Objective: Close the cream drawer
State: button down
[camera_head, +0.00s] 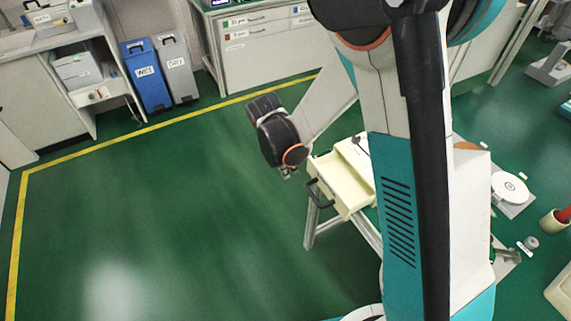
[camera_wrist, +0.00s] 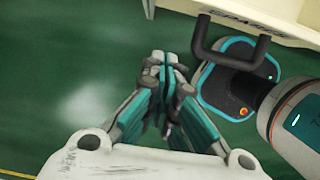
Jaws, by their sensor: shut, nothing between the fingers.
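The cream drawer (camera_head: 335,176) stands open in the head view, pulled out to the left from its bench, with its black bar handle (camera_head: 318,194) on the front. In the wrist view the drawer's front (camera_wrist: 278,13) shows along the top right edge, and the handle (camera_wrist: 228,48) hangs into view. My gripper (camera_head: 288,174) is beside the drawer's front, just left of it in the head view. In the wrist view my gripper (camera_wrist: 160,62) is shut and empty, left of the handle and apart from it. My arm hides part of the bench.
A blue bin (camera_head: 148,76) and a grey bin (camera_head: 177,70) stand at the back. The green floor left of the drawer is clear, bounded by a yellow line (camera_head: 150,127).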

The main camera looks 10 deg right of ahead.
jog(key=shift+w+d+f+b, duration=0.25)
jog(key=shift+d+f+b, duration=0.15)
jog(key=shift+d, duration=0.35)
jog(key=shift+w+d+f+b, duration=0.25)
jog(key=shift+d+f, duration=0.2)
jog(key=shift+d, duration=0.25)
jog(key=shift+w+d+f+b, duration=0.2)
jog(key=shift+d+f+b, duration=0.2)
jog(key=shift+d, duration=0.35)
jog(key=w+d, duration=0.1)
jog(key=d, duration=0.2)
jog(key=w+d, duration=0.1)
jog(key=d, duration=0.2)
jog(key=w+d, duration=0.1)
jog(key=d, duration=0.2)
